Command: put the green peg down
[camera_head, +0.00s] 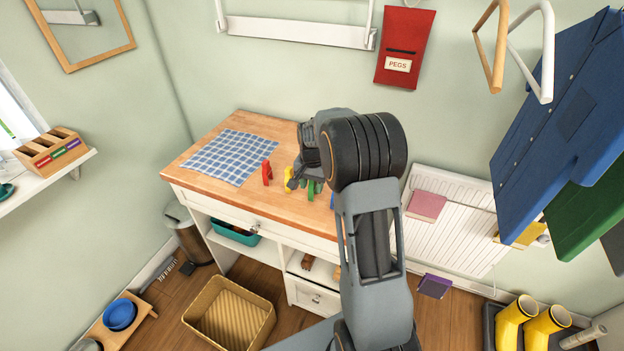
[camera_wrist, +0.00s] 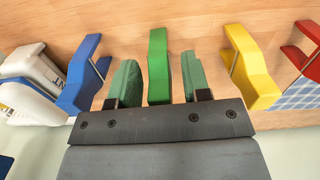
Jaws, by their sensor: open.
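The green peg (camera_wrist: 158,68) stands on the wooden worktop (camera_head: 225,205), between the two green-padded fingers of my gripper (camera_wrist: 158,82). The fingers are open, with a narrow gap on each side of the peg. In the head view the green peg (camera_head: 311,189) shows just below my gripper, partly covered by it.
A yellow peg (camera_wrist: 250,66) and a red peg (camera_wrist: 302,52) stand to the right in the wrist view. A checked cloth (camera_head: 232,156) covers the worktop's left part.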

